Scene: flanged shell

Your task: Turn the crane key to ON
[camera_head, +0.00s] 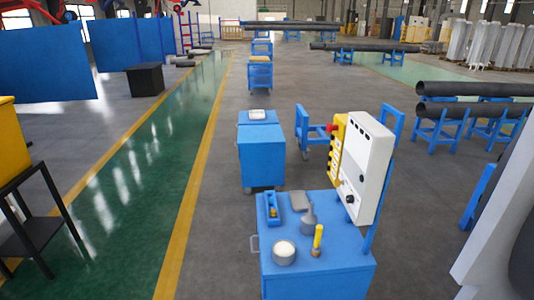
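A white control box (374,153) stands upright on the right side of a blue cart (318,262). A small dark rotary knob (349,199) sits low on its face; it may be the crane key. I cannot read any ON or OFF marking or tell which way the knob points. A yellow button panel (337,152) with a red button at its top (331,128) is along the box's left side. Neither of my grippers is in view.
Another blue cart (261,157) stands behind. A black-legged table (35,230) is at left. Open floor lies between.

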